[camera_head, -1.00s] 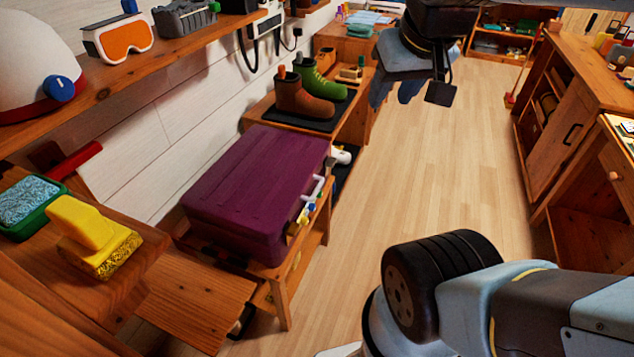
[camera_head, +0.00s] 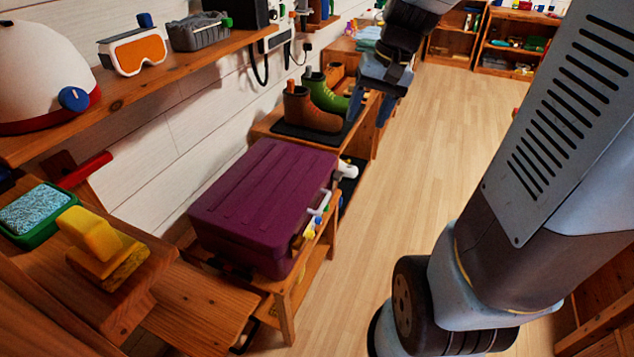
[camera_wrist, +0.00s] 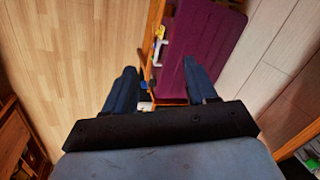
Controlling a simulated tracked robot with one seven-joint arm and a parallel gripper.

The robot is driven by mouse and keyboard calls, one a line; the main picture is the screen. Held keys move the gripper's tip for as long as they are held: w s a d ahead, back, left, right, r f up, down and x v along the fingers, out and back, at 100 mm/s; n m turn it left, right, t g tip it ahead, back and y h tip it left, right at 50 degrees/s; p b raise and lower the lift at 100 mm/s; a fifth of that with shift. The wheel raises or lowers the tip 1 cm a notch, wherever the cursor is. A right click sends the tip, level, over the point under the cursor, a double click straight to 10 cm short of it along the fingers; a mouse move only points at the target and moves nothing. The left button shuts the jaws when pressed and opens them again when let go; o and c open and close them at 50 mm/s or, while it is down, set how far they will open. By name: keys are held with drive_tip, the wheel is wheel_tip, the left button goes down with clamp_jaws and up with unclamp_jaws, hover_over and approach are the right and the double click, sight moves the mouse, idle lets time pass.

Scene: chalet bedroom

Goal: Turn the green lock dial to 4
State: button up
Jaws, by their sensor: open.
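A purple suitcase (camera_head: 262,200) lies flat on a low wooden bench, its white handle (camera_head: 326,198) on the side facing the open floor. Small coloured parts, including a yellow one (camera_head: 309,229), sit along that side near the handle. They are too small to pick out the green lock dial or read its number. My gripper (camera_head: 370,104) is open and empty, pointing down beyond the suitcase, near the boots. In the wrist view, the suitcase (camera_wrist: 205,45) and handle (camera_wrist: 161,50) show beyond the spread fingers, with the yellow part (camera_wrist: 160,32) beside the handle.
Brown boot (camera_head: 311,110) and green boot (camera_head: 325,93) stand on a dark mat behind the suitcase. A wall shelf (camera_head: 165,85) with goggles (camera_head: 135,52) and a helmet (camera_head: 40,75) overhangs at left. The wooden floor (camera_head: 430,160) right of the bench is clear.

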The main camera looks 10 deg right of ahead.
sight(326, 208)
drive_tip(key=w+d+f+m+g+y, duration=0.1)
drive_tip(key=w+d+f+m+y, duration=0.25)
drive_tip(key=w+f, duration=0.65)
drive_tip(key=w+d+f+m+g+y, duration=0.1)
drive_tip(key=w+d+f+m+y, duration=0.35)
drive_tip(key=f, duration=0.95)
drive_tip(key=w+d+f+m+t+y, duration=0.2)
drive_tip(key=f+m+t, duration=0.3)
drive_tip(key=f, duration=1)
drive_tip(key=w+d+f+m+t+y, duration=0.15)
drive_tip(key=f+m+t, duration=0.35)
drive_tip(key=f, duration=1)
drive_tip(key=w+a+n, duration=0.1)
drive_tip(key=w+a, duration=0.5)
drive_tip(key=a, duration=0.5)
drive_tip(key=shift+w+t+y, duration=0.3)
drive_tip(key=shift+y, duration=0.15)
drive_tip(key=shift+a+r, duration=0.1)
drive_tip(key=c, duration=1.1)
